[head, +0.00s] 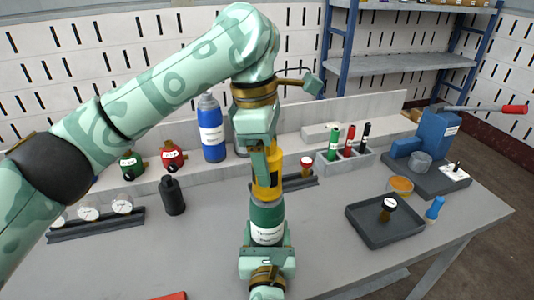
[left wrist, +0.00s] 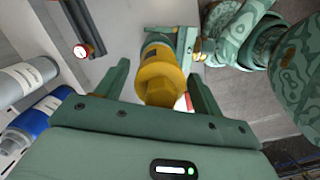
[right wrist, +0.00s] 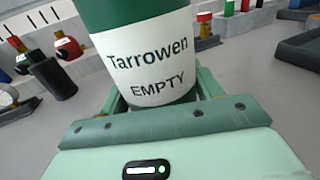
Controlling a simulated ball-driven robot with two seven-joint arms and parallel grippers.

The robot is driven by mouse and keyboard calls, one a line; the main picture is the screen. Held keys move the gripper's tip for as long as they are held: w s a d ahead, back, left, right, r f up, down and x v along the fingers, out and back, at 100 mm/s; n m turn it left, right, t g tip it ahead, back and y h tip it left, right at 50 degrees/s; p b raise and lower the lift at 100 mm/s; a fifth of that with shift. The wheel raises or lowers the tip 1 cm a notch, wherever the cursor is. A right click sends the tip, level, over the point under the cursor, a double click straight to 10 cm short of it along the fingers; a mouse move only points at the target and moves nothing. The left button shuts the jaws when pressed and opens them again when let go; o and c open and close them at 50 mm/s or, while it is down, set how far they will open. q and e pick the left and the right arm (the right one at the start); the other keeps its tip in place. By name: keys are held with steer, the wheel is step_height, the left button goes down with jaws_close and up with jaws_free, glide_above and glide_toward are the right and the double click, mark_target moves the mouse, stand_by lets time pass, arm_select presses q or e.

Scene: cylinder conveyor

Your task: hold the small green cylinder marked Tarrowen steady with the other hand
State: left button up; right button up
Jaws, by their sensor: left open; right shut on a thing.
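The small green cylinder (head: 267,218) stands upright at the front middle of the table, with a yellow collar and cap (head: 265,183) on top. Its white label (right wrist: 148,60) reads "Tarrowen EMPTY" in the right wrist view. My right gripper (head: 267,252) is shut on the lower part of its body. My left gripper (head: 264,150) is open above it, pointing down. In the left wrist view the yellow cap (left wrist: 160,78) lies between the open left fingers; whether they touch it I cannot tell. The left arm hides part of the background.
A blue bottle (head: 211,130), a dark bottle (head: 172,197) and a gauge rack (head: 95,226) stand to the left. Free table lies between the cylinder and the tray.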

arm_select(q)
steer(key=c, duration=1)
steer(key=o, duration=1)
steer(key=shift+r, duration=1.25)
steer(key=shift+f, duration=1.25)
